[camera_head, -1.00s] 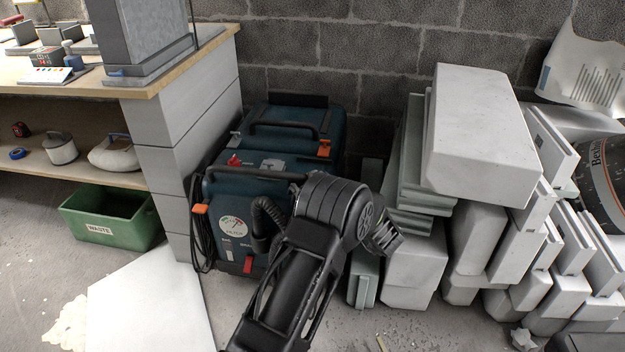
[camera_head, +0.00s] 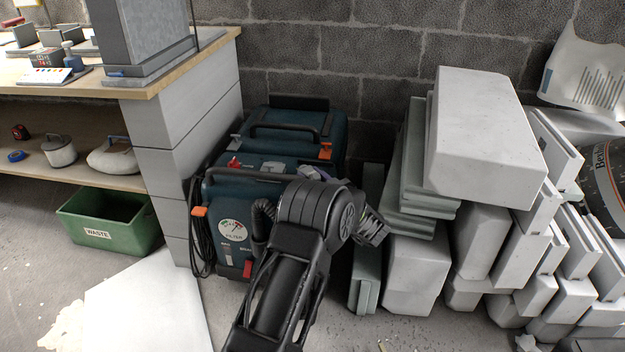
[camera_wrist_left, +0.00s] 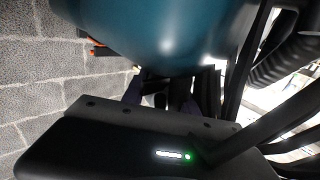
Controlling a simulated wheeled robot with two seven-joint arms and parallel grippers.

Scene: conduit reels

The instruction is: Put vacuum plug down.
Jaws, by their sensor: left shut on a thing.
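The teal vacuum (camera_head: 225,190) stands on the floor against the block wall, with a round dial on its front and a black cable looped at its left side. My left arm reaches in front of it. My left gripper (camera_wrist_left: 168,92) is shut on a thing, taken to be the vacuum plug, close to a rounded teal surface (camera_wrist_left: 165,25). The plug itself is too dark and small to make out. In the head view my arm mostly hides the gripper. A small purple-grey patch shows just beyond the wrist. My right gripper is out of view.
Stacked pale blocks (camera_head: 480,135) stand close on the right. A workbench (camera_head: 170,80) with a shelf is at the left, with a green waste bin (camera_head: 105,235) below it. A white sheet (camera_head: 145,305) lies on the floor. Bare floor shows at the front right.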

